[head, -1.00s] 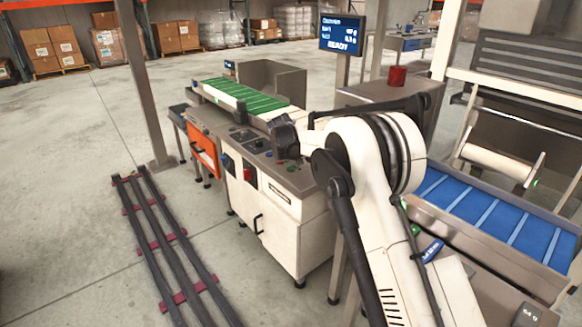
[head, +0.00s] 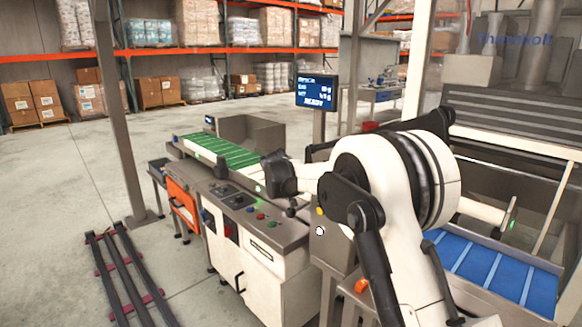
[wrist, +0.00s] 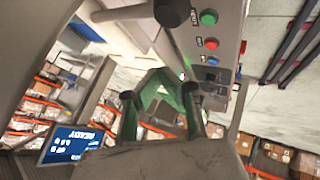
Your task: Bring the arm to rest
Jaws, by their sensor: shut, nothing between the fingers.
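My gripper (wrist: 160,78) shows in the wrist view, shut and empty, its fingers drawn together. In the head view, my white arm is bent over the right side of the machine line. Its dark wrist end is above the control panel (head: 240,202), near the green belt conveyor (head: 222,151). The fingers cannot be made out in the head view. The control panel's coloured buttons show at the upper right of the wrist view (wrist: 209,44).
A blue belt (head: 497,273) runs on the right, beside my arm. A post-mounted display (head: 316,92) reads READY. A grey post (head: 128,130) stands at left. Dark rails (head: 118,285) lie on the floor. Open floor (head: 50,190) is at left; shelving (head: 190,52) stands behind.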

